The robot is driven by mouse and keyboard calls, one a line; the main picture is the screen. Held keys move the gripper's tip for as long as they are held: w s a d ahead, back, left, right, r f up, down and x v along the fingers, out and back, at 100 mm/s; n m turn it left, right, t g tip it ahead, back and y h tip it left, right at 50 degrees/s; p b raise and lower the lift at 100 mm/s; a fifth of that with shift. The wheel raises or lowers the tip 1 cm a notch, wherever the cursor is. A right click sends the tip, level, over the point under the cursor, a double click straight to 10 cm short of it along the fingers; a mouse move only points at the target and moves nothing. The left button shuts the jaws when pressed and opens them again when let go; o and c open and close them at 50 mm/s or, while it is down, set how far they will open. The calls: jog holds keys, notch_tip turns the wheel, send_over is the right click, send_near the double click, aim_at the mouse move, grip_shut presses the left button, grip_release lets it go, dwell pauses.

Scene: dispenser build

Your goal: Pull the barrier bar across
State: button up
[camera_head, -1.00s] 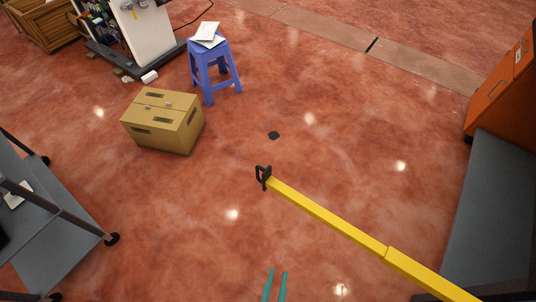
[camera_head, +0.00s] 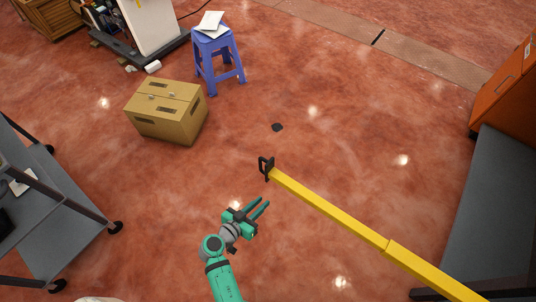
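The yellow barrier bar (camera_head: 335,213) runs from the lower right up to the middle of the view. It looks telescopic, with a thicker section at the lower right. A black handle loop (camera_head: 266,168) sits at its free end. My gripper (camera_head: 262,206) is below and slightly left of the handle, its two green fingers apart and pointing up and right. Nothing is between the fingers, and they do not touch the bar or the handle. The bar's far mount is outside the view.
A cardboard box (camera_head: 168,110) and a blue stool (camera_head: 218,60) with papers stand at upper left. A grey shelf cart (camera_head: 65,225) is at left. An orange cabinet (camera_head: 507,85) and a grey surface (camera_head: 480,220) are at right.

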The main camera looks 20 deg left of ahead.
jog(key=w+a+r+m+t+h, duration=0.2)
jog(key=w+a+r, duration=0.1)
jog(key=r, duration=0.3)
jog(key=w+a+r+m+t+h, duration=0.1)
jog(key=w+a+r+m+h, duration=0.1)
jog(key=w+a+r, duration=0.3)
jog(key=w+d+r, duration=0.1)
jog(key=w+d, duration=0.6)
jog(key=shift+a, duration=0.1)
jog(key=shift+c, duration=0.4)
grip_shut()
